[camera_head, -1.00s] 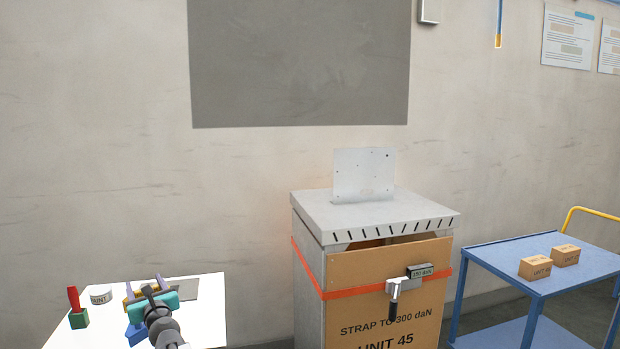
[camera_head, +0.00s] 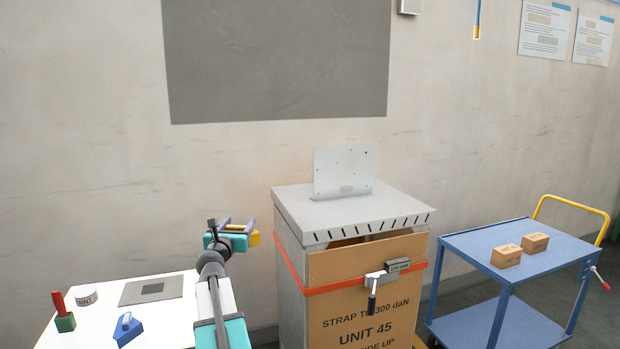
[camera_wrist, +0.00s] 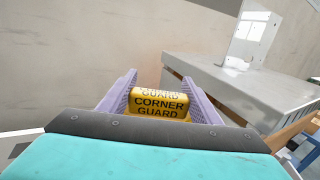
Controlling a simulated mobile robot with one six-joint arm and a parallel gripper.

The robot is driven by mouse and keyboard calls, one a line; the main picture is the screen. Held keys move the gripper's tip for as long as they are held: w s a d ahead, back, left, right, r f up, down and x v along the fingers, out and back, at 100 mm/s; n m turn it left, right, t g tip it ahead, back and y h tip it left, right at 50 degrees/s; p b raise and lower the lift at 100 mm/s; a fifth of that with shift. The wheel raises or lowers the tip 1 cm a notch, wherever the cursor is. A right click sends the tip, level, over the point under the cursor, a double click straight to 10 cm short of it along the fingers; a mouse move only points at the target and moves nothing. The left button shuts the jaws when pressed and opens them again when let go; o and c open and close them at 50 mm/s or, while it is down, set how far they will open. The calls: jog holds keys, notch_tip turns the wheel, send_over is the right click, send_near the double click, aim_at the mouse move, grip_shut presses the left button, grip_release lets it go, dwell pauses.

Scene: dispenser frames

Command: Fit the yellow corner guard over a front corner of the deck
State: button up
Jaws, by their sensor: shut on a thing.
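My gripper (camera_head: 237,229) is shut on the yellow corner guard (camera_wrist: 158,103), which reads CORNER GUARD in the wrist view between the two purple fingers. In the head view only a bit of the yellow guard (camera_head: 253,238) shows beside my wrist. The grey metal deck (camera_head: 352,211) is the top of a cabinet to the right of my gripper, with a slotted front edge. It also shows at the right of the wrist view (camera_wrist: 215,80). The guard is held in the air, apart from the deck, left of its left edge.
An upright metal plate (camera_head: 343,170) stands on the deck. An orange strap (camera_head: 292,268) with a ratchet (camera_head: 374,280) crosses the cardboard front. A white table (camera_head: 85,335) holds a red-handled stamp (camera_head: 62,312), a tin (camera_head: 87,298) and a blue block (camera_head: 127,329). A blue trolley (camera_head: 470,246) stands right.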

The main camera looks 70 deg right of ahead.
jog(key=s+d+r+m+g+p, duration=0.2)
jog(key=s+d+r, duration=0.3)
jog(key=s, duration=0.5)
jog(key=s+d+r+m+g+p, duration=0.2)
jog(key=s+d+r+g+p, duration=0.2)
jog(key=s+r, duration=0.4)
jog(key=s+d, duration=0.1)
jog(key=s, duration=0.2)
jog(key=shift+s+g, duration=0.2)
jog(key=shift+g, duration=0.1)
jog(key=shift+r+p, duration=0.15)
jog(key=shift+p, duration=0.25)
jog(key=b, duration=0.5)
send_over(310, 225)
jog(key=shift+f, duration=3.35)
jog(key=shift+f+b, duration=1.35)
jog(key=shift+f, duration=0.9)
jog(key=o, duration=1.1)
jog(key=shift+a, duration=0.15)
jog(key=shift+w+a+b, duration=0.2)
jog(key=shift+a+b, duration=0.3)
jog(key=shift+a, duration=1.75)
jog(key=shift+w+a+b, duration=0.25)
jog(key=shift+a+b, duration=0.3)
jog(key=shift+a, duration=1.7)
jog(key=shift+w+a+b, duration=0.2)
jog(key=shift+a+b, duration=0.3)
jog(key=shift+a, duration=1.75)
